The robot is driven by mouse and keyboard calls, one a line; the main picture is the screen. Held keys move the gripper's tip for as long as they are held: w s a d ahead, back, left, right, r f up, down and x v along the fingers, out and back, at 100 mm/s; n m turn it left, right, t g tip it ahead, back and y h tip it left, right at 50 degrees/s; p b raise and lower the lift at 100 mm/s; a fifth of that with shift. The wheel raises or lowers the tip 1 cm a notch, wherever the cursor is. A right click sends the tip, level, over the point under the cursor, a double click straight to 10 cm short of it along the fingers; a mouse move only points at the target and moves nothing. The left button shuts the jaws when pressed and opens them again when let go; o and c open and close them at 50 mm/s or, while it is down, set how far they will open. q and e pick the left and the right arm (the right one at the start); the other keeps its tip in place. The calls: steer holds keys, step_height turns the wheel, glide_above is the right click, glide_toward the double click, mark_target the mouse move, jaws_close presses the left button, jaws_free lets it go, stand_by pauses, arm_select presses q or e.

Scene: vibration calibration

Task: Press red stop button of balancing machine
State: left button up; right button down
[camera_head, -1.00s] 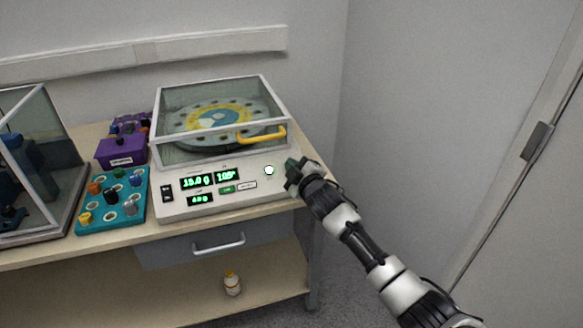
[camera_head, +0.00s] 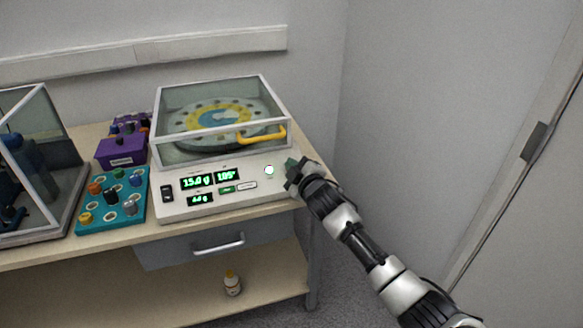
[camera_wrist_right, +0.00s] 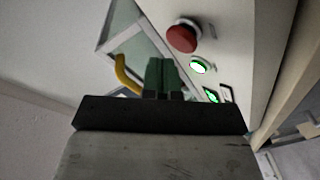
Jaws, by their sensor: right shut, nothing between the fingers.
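The balancing machine (camera_head: 172,206) stands on the bench with a clear lid, a yellow lid handle (camera_head: 262,137) and lit green displays. The red stop button (camera_wrist_right: 183,35) shows as a round red cap in the right wrist view. In the head view it is hidden at my right gripper (camera_head: 292,170), by the panel's right end. That gripper is shut and empty. Its green fingertips (camera_wrist_right: 162,72) appear below the red button in the wrist view, apart from it in the picture. A lit round green-white button (camera_head: 269,170) is beside it. My left gripper is not in view.
A teal tray of coloured weights (camera_head: 138,176) and a purple box (camera_head: 121,151) stand left of the machine. A clear-walled case (camera_head: 62,190) is at far left. A bottle (camera_head: 232,283) stands on the lower shelf. The wall is close behind and right.

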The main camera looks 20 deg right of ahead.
steer(key=shift+w+f, duration=0.1)
steer(key=shift+w+f+b, duration=0.2)
steer(key=shift+b, duration=0.1)
steer(key=shift+w+f+b, duration=0.25)
steer(key=shift+f+b, duration=0.05)
steer(key=shift+b, duration=0.05)
stand_by(0.7)
stand_by(0.4)
steer(key=shift+s+r+p, duration=0.55)
steer(key=shift+r+p, duration=0.05)
steer(key=shift+p, duration=0.4)
steer(key=s+r+p, duration=0.1)
steer(key=r+p, duration=0.1)
steer(key=s+r+p, duration=0.1)
steer(key=s+p, duration=0.1)
steer(key=p, duration=0.1)
steer(key=shift+s+r, duration=0.2)
steer(key=shift+r, duration=0.15)
